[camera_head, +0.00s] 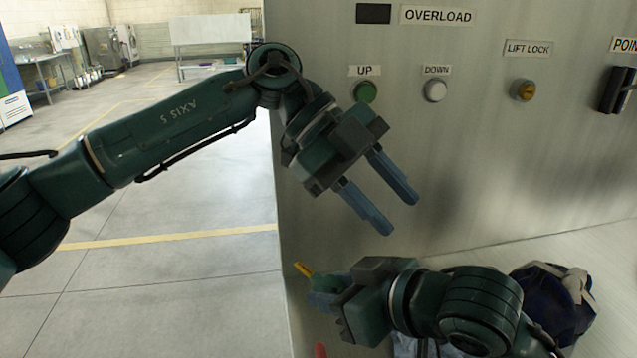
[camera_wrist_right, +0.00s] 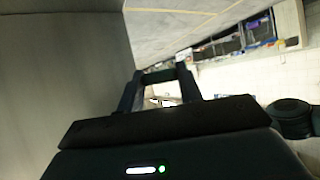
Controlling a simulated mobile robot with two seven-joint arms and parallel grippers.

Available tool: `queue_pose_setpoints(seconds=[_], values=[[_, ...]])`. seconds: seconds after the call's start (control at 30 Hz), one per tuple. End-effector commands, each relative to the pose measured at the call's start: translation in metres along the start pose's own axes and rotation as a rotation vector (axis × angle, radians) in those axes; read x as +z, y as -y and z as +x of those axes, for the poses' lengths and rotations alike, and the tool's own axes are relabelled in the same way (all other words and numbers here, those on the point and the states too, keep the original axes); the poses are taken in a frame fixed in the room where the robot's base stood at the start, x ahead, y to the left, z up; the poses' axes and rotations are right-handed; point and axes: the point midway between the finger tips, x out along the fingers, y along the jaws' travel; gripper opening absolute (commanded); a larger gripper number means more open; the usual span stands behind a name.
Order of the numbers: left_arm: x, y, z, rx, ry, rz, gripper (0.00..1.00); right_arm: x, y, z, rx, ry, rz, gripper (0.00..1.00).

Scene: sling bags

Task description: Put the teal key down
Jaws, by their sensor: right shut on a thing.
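My left gripper (camera_head: 398,214) hangs in front of the grey panel, its two blue fingers apart with nothing between them. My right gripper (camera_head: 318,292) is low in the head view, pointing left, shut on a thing. A greenish-teal piece, seemingly the teal key (camera_head: 326,282), shows at its fingers, partly hidden by the gripper body. A small yellow tip (camera_head: 303,269) sticks out beyond it. In the right wrist view, a dark bar (camera_wrist_right: 160,75) spans between the two fingers of my right gripper (camera_wrist_right: 159,85); its colour is too dark to tell.
A dark blue bag (camera_head: 545,310) lies lower right. A red thing (camera_head: 320,350) shows at the bottom edge. Open floor lies left.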

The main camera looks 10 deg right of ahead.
Motion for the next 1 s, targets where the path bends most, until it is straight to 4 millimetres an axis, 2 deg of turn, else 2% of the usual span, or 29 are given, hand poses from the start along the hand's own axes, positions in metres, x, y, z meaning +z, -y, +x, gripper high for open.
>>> queue_pose_setpoints(seconds=[0.07,0.2,0.4,0.5,0.67,1.0], values=[[0.008,-0.009,-0.003,0.125,0.19,-0.008,0.36,0.0,0.0,0.0,0.0,0.0,0.0,0.1],[0.026,-0.022,-0.024,0.279,0.479,-0.061,0.36,0.0,0.0,0.0,0.0,0.0,0.0,0.1],[0.036,-0.032,-0.055,0.379,0.733,-0.134,0.36,0.0,0.0,0.0,0.0,0.0,0.0,0.1],[0.039,-0.035,-0.061,0.396,0.781,-0.15,0.36,0.0,0.0,0.0,0.0,0.0,0.0,0.1],[0.049,-0.041,-0.054,0.401,0.79,-0.156,0.36,0.0,0.0,0.0,0.0,0.0,0.0,0.1],[0.09,-0.067,-0.012,0.401,0.785,-0.153,0.36,0.0,0.0,0.0,0.0,0.0,0.0,0.1]])
